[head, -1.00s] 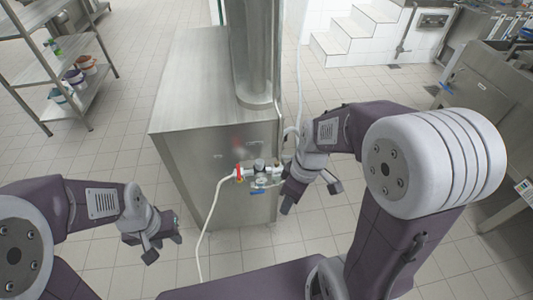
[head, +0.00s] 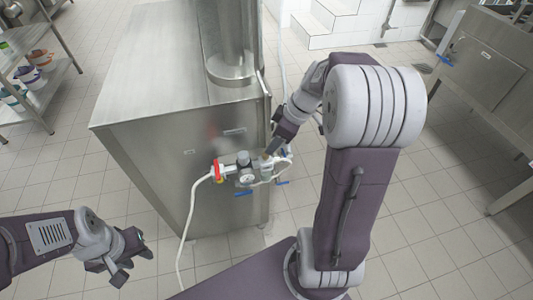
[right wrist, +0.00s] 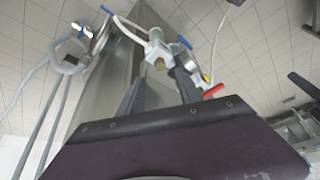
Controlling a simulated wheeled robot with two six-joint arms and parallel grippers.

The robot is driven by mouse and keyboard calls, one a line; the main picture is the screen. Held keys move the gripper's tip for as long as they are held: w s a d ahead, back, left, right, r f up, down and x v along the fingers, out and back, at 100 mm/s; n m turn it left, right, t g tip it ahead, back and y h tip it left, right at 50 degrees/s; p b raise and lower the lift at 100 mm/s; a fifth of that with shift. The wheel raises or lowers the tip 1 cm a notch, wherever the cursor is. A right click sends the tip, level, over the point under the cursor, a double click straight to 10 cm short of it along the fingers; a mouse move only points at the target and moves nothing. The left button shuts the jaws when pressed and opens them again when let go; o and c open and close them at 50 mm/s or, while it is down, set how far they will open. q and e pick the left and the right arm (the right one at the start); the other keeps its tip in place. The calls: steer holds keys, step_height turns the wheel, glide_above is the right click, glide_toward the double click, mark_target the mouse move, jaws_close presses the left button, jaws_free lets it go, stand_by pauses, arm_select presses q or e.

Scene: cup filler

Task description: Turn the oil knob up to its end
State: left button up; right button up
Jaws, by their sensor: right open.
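A row of air fittings is mounted on the steel cabinet's front. Its right unit (head: 265,172) has a small brass-coloured knob, probably the oil knob, which shows clearly in the right wrist view (right wrist: 159,64) below a white body (right wrist: 155,47). My right gripper (head: 271,147) is at the top of this unit in the head view. In the right wrist view its two fingers (right wrist: 160,88) are apart, with the brass knob just beyond and between their tips. Contact cannot be told. My left gripper (head: 130,266) is open and empty at the lower left, away from the cabinet.
A black knob (head: 243,158) and a round gauge (head: 246,180) sit close left of the right unit. A red valve part (head: 218,171) with a white hose (head: 190,215) is further left. The steel cabinet (head: 150,70) stands behind. The floor in front is clear.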

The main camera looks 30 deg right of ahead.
mark_target(266, 156)
steer(key=b+x, duration=0.1)
steer(key=x, duration=0.5)
steer(key=shift+f, duration=0.2)
jaws_close()
